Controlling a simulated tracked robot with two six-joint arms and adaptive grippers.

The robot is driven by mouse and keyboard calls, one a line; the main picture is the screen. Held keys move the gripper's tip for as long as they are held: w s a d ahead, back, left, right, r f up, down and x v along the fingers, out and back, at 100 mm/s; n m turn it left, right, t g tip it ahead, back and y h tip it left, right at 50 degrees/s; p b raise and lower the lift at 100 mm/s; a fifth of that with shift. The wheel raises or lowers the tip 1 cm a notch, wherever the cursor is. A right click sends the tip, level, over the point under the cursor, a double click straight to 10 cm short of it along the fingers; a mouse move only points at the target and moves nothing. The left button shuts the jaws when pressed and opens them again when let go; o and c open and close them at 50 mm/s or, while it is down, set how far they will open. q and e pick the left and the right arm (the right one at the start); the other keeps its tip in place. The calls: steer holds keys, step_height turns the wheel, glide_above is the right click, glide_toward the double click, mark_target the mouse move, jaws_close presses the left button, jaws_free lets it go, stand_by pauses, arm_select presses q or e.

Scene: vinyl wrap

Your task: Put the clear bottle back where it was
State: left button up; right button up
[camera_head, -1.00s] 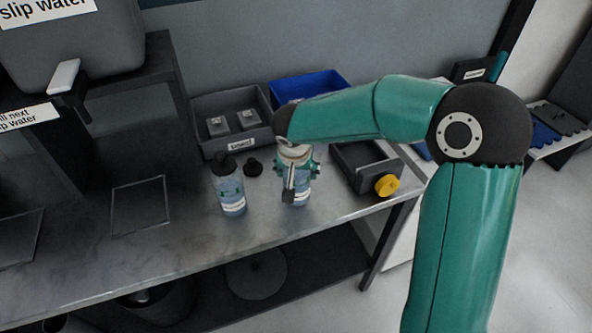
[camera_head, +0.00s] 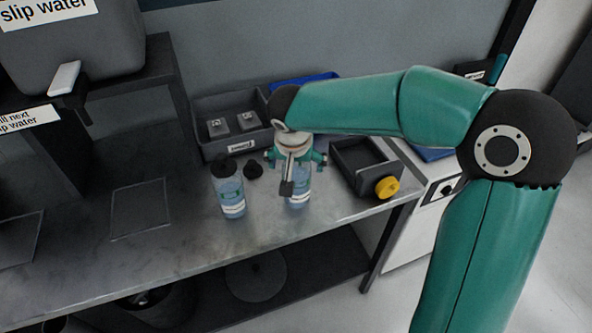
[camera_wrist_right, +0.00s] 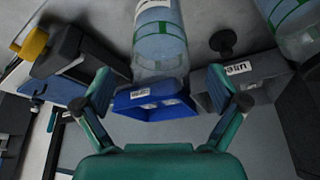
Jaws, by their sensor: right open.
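A clear bottle (camera_head: 298,198) with bluish contents and a white label stands upright on the metal table, its upper part hidden by my right gripper (camera_head: 295,160). That gripper is open above and around the bottle's top. In the right wrist view the bottle (camera_wrist_right: 160,42) lies beyond the gap between the spread fingers (camera_wrist_right: 158,88); I see no finger pressed on it. A second similar bottle (camera_head: 229,190) with a dark cap stands to its left and also shows in the wrist view (camera_wrist_right: 296,28). My left gripper is not in view.
Behind are a grey bin (camera_head: 240,147) with small items and a blue bin (camera_head: 303,79). At right is a dark tray (camera_head: 363,165) with a yellow knob (camera_head: 387,187). The table's left part is mostly clear.

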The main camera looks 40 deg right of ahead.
steer(key=v, duration=0.6)
steer(key=shift+r, duration=0.15)
steer(key=shift+a, duration=0.1)
